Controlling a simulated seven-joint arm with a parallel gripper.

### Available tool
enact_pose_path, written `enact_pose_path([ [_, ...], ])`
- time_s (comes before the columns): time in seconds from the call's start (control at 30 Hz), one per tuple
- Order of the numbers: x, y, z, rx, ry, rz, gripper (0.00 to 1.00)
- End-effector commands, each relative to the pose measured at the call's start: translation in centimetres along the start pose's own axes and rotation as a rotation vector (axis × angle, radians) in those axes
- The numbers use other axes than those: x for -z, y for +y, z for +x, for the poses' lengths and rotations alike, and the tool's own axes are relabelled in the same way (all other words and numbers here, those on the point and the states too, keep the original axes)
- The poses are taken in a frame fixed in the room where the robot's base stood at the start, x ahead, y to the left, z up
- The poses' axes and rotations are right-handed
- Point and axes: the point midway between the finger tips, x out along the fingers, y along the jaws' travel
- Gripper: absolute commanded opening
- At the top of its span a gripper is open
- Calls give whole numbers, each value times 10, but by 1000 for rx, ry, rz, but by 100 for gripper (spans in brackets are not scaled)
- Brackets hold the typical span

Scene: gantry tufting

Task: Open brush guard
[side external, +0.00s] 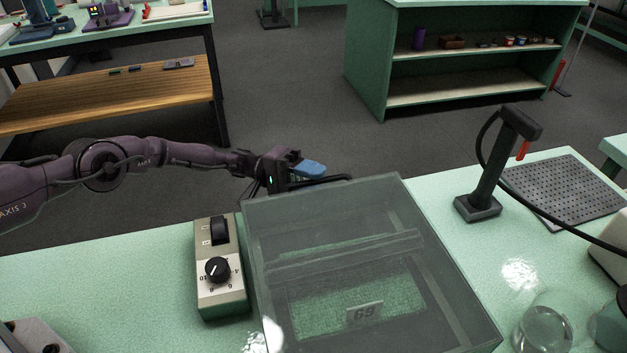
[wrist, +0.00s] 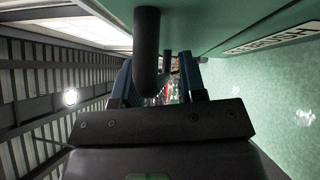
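The brush guard (side external: 345,225) is a clear, grey-tinted box-shaped cover on the green bench, and it looks shut. A dark bar handle (side external: 325,182) runs along its far edge. My gripper (side external: 312,169) is at the left part of that handle, with blue fingertips. In the wrist view my gripper (wrist: 160,80) has its fingers spread apart. The dark handle bar (wrist: 147,45) lies between them, nearer the left finger, with a gap to the right one. Whether a finger touches the bar is unclear. A green tufted patch with a "69" tag (side external: 364,313) shows through the guard.
A control box (side external: 220,270) with a rocker switch and dial stands left of the guard. A black stand tool (side external: 497,165) with a red trigger, a perforated mat (side external: 565,190) and glassware (side external: 545,325) are to the right. Open floor lies behind the bench.

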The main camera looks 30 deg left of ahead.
Motion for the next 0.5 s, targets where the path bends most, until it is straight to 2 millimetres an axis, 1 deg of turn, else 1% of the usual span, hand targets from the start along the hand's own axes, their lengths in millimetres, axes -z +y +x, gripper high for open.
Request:
enact_pose_path([
  [0.13, 0, 0, 0, 0, 0, 0, 38],
  [0.3, 0, 0, 0, 0, 0, 0, 0],
  [0.5, 0, 0, -1, 0, 0, 0, 0],
])
